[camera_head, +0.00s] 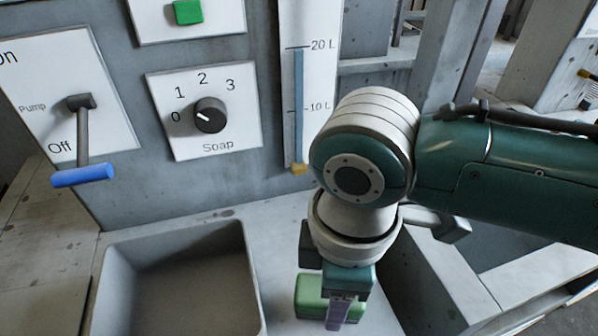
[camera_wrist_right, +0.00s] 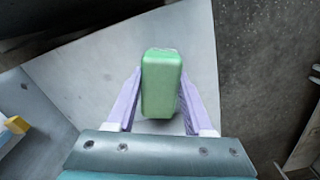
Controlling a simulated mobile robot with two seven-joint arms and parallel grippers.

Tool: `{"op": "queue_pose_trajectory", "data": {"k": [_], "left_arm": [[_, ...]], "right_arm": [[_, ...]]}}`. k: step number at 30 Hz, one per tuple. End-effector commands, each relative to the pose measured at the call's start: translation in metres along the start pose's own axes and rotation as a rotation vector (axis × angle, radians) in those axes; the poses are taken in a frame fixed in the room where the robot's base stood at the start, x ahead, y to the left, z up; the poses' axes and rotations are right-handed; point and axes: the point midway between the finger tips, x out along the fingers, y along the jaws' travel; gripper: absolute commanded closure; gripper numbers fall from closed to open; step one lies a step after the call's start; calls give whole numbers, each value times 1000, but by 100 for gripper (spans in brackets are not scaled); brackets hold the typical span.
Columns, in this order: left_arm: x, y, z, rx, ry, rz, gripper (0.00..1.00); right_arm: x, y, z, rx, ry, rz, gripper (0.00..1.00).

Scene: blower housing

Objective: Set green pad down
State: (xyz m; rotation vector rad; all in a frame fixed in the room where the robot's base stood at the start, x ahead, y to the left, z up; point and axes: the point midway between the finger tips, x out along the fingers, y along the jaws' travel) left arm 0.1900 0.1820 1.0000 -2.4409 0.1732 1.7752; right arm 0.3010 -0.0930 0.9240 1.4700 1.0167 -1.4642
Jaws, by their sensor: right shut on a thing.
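The green pad (camera_wrist_right: 161,84) is a rounded block between the two purple fingers of my right gripper (camera_wrist_right: 160,108) in the right wrist view. The gripper is shut on it. In the head view the pad (camera_head: 309,298) shows below my right gripper (camera_head: 338,312), over the light counter top (camera_head: 283,262) to the right of the basin. The wrist hides part of the pad there. I cannot tell whether its underside touches the counter. My left gripper is in neither view.
An empty grey basin (camera_head: 112,285) lies left of the pad. Behind stand a panel with a soap dial (camera_head: 210,115), a blue-handled pump lever (camera_head: 83,176), a green button (camera_head: 188,12) and a level gauge (camera_head: 299,90). Counter around the pad looks clear.

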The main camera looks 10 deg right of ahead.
Motion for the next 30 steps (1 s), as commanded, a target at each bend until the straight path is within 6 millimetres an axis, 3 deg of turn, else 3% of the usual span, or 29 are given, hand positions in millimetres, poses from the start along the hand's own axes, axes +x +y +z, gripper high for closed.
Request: {"op": "queue_pose_trajectory", "data": {"k": [3,4,11,22,30], "left_arm": [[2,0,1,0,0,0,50],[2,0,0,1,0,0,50],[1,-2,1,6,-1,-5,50],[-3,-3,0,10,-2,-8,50],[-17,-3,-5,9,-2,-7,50]], "right_arm": [[4,0,0,1,0,0,100],[3,0,0,1,0,0,45],[3,0,0,0,0,0,19],[-8,1,0,0,2,1,18],[-66,1,-1,-1,4,4,18]]}}
